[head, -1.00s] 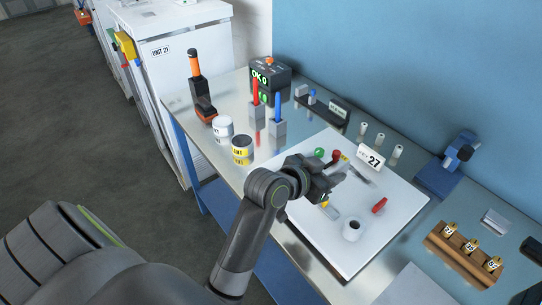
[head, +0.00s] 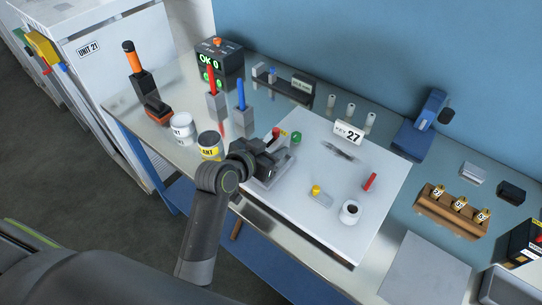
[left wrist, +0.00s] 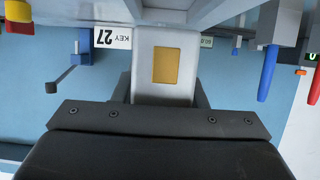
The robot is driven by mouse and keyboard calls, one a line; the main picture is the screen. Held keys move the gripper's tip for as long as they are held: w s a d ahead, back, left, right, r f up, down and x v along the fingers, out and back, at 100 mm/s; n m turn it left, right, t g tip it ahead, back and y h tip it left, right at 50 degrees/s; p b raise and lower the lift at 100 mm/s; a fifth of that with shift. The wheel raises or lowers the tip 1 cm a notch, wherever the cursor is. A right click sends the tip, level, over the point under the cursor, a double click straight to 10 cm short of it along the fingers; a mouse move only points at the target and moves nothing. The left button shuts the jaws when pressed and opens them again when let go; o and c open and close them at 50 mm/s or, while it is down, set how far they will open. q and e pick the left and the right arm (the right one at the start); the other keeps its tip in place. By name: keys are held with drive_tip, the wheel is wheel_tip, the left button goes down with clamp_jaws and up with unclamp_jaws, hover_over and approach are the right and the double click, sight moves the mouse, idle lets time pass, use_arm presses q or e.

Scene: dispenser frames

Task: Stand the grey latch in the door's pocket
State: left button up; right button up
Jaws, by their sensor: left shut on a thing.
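My left gripper (head: 270,166) is over the left corner of the white panel (head: 325,238), beside a green-topped piece (head: 296,137) and a red-topped piece (head: 276,134). It is shut on a pale grey block with a gold square, seen in the left wrist view (left wrist: 142,65), which I take to be the grey latch. The gripper mostly hides the block in the head view. I cannot tell for sure which part is the door's pocket. A dark slot-like mark (head: 343,152) shows on the panel. My right gripper is not in view.
On the panel are a yellow-topped piece (head: 316,190), a red piece (head: 370,182), a white cylinder (head: 350,211) and a "KEY 27" sign (head: 348,134). Two tins (head: 209,146) stand close left of my gripper. A wooden rack (head: 452,213) is at the right.

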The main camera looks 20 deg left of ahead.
use_arm(q)
wheel_tip(320, 180, down, 4)
drive_tip(key=shift+a+r, duration=0.1)
drive_tip(key=shift+r, duration=0.15)
drive_tip(key=shift+f, duration=0.1)
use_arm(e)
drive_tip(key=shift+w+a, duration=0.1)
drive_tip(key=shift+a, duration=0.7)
use_arm(q)
drive_tip(key=o, duration=0.8)
drive_tip(key=shift+f, duration=0.15)
drive_tip(key=o, duration=0.5)
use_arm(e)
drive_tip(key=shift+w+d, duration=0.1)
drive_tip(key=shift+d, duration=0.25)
